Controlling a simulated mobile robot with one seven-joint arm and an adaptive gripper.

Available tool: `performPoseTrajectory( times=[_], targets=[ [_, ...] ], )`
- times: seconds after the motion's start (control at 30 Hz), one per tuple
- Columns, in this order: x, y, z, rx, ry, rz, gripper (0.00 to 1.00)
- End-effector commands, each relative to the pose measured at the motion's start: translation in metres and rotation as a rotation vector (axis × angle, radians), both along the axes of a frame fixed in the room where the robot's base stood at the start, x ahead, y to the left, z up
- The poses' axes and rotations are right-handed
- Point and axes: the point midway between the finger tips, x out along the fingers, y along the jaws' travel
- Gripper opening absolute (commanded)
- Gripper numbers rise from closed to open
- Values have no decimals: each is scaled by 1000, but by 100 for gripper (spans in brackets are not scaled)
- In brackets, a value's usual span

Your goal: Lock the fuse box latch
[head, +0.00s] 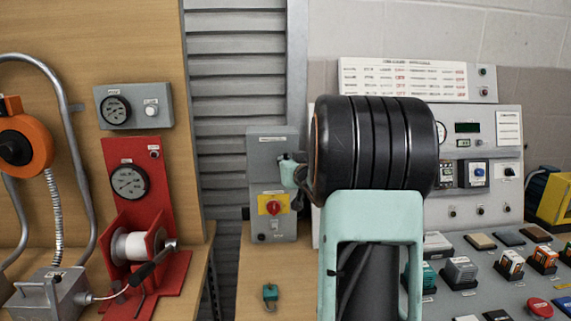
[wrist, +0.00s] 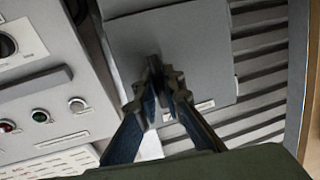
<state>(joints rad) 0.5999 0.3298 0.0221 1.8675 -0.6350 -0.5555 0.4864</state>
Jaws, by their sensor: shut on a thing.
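The grey fuse box (head: 263,150) stands upright on the bench, left of my arm, with a red rotary switch (head: 273,208) on a yellow plate on its lower front. My gripper is at the box's right side in the head view, mostly hidden behind my arm. In the wrist view, the fingertips of my gripper (wrist: 160,78) come together in front of the box's flat grey face (wrist: 170,42). They are shut on a small dark piece, the latch (wrist: 155,62), which they largely cover. I cannot tell the latch's position.
A small teal padlock-like item (head: 270,292) lies on the wooden bench below the box. A control panel (head: 510,140) with buttons and dials stands at the right. A red stand with a gauge (head: 128,180) and spool is at the left. Grey louvred slats (head: 235,85) are behind.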

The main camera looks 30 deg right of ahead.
Motion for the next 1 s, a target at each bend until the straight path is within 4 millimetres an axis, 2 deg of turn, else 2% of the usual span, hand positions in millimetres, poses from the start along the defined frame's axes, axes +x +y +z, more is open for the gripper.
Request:
performPoseTrajectory(
  times=[0.3,0.33,0.4,0.7,0.87,1.0],
  targets=[
    [0,0,0,-2,1,-1,0],
    [0,-1,0,-2,1,-1,11],
    [0,0,0,-1,0,-1,16],
    [-2,0,0,-1,0,-1,16],
    [-16,3,4,-1,-1,-1,16],
    [-39,9,7,-2,0,-2,16]
  ],
)
